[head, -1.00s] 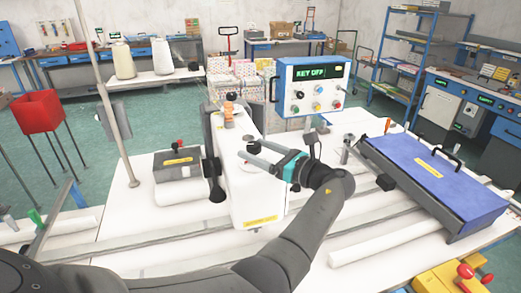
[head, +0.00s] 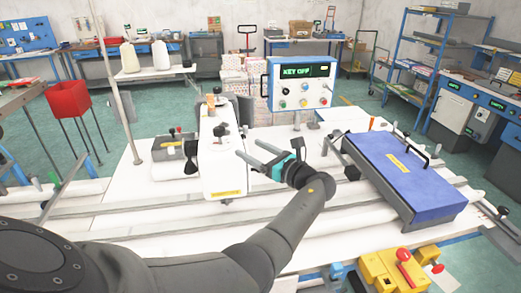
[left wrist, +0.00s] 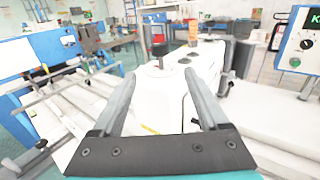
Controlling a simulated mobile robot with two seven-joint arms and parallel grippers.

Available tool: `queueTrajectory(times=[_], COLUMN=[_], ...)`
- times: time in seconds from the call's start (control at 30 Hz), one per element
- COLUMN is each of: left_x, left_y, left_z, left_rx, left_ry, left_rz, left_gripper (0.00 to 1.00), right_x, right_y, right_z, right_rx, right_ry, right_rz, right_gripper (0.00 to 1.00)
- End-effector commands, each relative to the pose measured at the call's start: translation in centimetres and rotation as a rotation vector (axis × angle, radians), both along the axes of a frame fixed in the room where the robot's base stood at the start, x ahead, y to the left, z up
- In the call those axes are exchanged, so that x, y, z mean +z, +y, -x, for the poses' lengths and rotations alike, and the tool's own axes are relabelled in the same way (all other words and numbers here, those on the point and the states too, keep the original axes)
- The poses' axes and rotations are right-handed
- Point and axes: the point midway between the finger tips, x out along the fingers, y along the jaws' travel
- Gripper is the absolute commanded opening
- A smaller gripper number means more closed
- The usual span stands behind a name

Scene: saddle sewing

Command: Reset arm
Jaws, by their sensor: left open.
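My left gripper (head: 249,155) is open and empty in the head view, its two grey fingers pointing left from a teal mount. It is just right of the white sewing machine head (head: 221,165), with a small gap between them as far as I can tell. In the left wrist view, the open fingers (left wrist: 166,90) spread on either side of the machine's white body (left wrist: 160,110), with nothing between the fingertips. My left arm comes in from the lower left and hides part of the table. My right gripper is not in view.
A control box (head: 301,85) reading "KEY OFF" stands behind the machine. A blue-topped case (head: 405,175) lies right on the white table. A yellow box with red knob (head: 395,273) sits at front right. A thin pole (head: 117,90) rises at left.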

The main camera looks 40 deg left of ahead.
Motion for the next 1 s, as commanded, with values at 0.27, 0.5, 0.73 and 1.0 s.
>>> queueTrajectory(times=[0.27,0.5,0.73,1.0], left_x=[-0.1,-0.1,-0.3,-6.5], left_y=[0.4,0.4,0.3,-0.4], left_z=[0.1,0.1,0.2,4.4], left_rx=[0.000,0.000,0.000,0.017], left_ry=[0.000,0.000,-0.006,-0.284], left_rz=[0.001,0.001,0.007,0.237], left_gripper=[0.77,0.77,0.77,0.77], right_x=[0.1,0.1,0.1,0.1], right_y=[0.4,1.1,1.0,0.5], right_z=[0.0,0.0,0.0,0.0], right_rx=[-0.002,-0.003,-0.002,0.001], right_ry=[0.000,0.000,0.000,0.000], right_rz=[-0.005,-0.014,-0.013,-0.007], right_gripper=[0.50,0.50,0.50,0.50])
